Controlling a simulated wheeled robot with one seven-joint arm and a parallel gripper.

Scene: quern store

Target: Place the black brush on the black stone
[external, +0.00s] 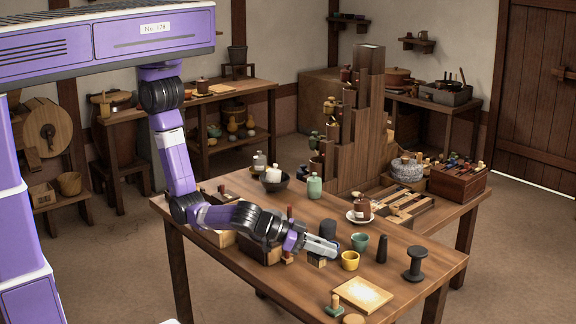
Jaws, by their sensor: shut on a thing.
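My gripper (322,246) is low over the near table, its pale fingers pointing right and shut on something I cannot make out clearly. A small block with a dark top and tan lower part (317,261) shows directly under the fingers; I cannot tell whether it is the black brush or is what they grip. A black cylinder (328,229) stands just behind the fingers. A slim black upright piece (382,249) and a black spool-shaped piece (415,264) stand to the right. I cannot tell which of these dark things is the black stone.
A yellow cup (350,261) and a green cup (360,242) stand close right of my gripper. A tall stepped wooden rack (356,130) stands at the back.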

